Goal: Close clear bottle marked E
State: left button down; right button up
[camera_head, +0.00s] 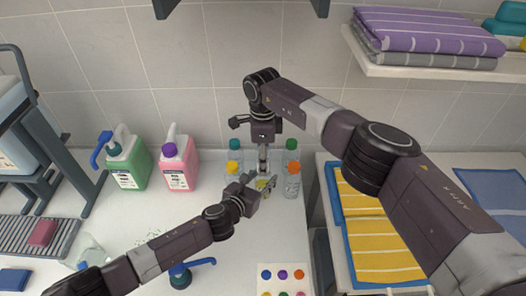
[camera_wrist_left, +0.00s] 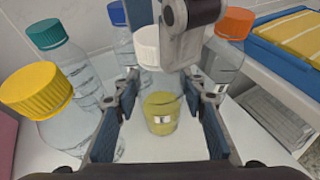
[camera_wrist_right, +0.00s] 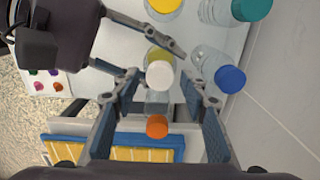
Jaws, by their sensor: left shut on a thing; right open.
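A clear bottle with yellow contents and a small label (camera_wrist_left: 160,118) stands upright between the fingers of my left gripper (camera_wrist_left: 160,100), which is shut on it. The label is too small to read. A white cap (camera_wrist_left: 150,45) shows at the bottle's top; I cannot tell whether it is seated or tight. The white cap also shows in the right wrist view (camera_wrist_right: 160,74). My right gripper (camera_wrist_right: 160,100) is open, above the bottle and pointing down, its fingers spread on either side of the cap. In the head view the bottle (camera_head: 264,184) is partly hidden by both grippers.
Bottles with teal (camera_head: 234,144), yellow (camera_head: 232,168), green (camera_head: 292,144), orange (camera_head: 293,168) and blue (camera_wrist_right: 230,79) caps crowd around it. Green (camera_head: 129,163) and pink (camera_head: 178,164) jugs stand left. A blue-rimmed tray of yellow towels (camera_head: 375,235) lies right.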

jog(key=shift+f, duration=0.45)
grip_shut()
jog(key=m, duration=1.1)
jog(key=shift+o, duration=0.8)
grip_release()
jog(key=shift+r, duration=0.1)
notch_tip(320, 180, up, 12)
